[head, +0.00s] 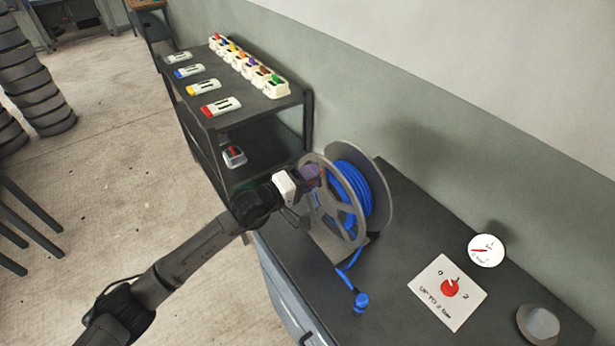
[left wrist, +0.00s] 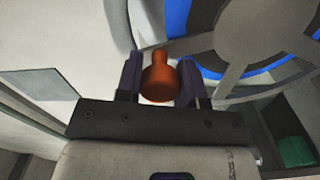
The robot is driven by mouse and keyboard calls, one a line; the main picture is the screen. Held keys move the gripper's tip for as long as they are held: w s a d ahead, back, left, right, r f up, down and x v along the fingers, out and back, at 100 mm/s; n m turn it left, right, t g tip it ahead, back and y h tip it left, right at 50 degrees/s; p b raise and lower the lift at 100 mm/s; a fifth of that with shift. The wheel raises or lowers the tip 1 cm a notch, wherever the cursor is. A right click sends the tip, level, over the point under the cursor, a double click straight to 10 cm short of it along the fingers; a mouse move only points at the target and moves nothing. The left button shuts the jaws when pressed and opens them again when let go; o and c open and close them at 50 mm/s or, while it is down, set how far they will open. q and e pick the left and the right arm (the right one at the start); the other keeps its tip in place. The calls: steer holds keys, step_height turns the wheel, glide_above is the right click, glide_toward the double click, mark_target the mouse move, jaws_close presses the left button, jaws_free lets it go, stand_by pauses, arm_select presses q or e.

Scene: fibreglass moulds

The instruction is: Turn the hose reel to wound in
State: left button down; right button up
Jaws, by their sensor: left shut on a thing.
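The hose reel (head: 333,205) stands on the dark bench top, with grey spoked side discs and blue hose (head: 352,187) wound on its drum. A length of hose runs down to a blue end fitting (head: 361,302) on the bench. My left gripper (head: 309,175) is at the upper left rim of the reel's near disc. In the left wrist view the left gripper (left wrist: 160,80) has its two fingers on either side of an orange-brown crank knob (left wrist: 159,78) and is shut on it. The reel's spokes and blue hose show behind the knob. My right gripper is not in view.
A round gauge (head: 486,250), a white plate with a red knob (head: 450,288) and a grey round piece (head: 538,324) are on the bench to the right. A dark shelf (head: 262,106) with coloured items stands behind. Stacked tyre-like rings (head: 38,95) are at the far left.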

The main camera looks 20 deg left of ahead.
arm_select(q)
steer(key=c, duration=1.2)
jaws_free()
steer(key=o, duration=0.5)
steer(key=shift+c, duration=0.2)
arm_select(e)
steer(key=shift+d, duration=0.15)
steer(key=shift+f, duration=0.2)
arm_select(q)
steer(key=v, duration=1.3)
steer(key=shift+s+a+b, duration=0.2)
steer(key=shift+s+b, duration=0.1)
steer(key=shift+s, duration=0.05)
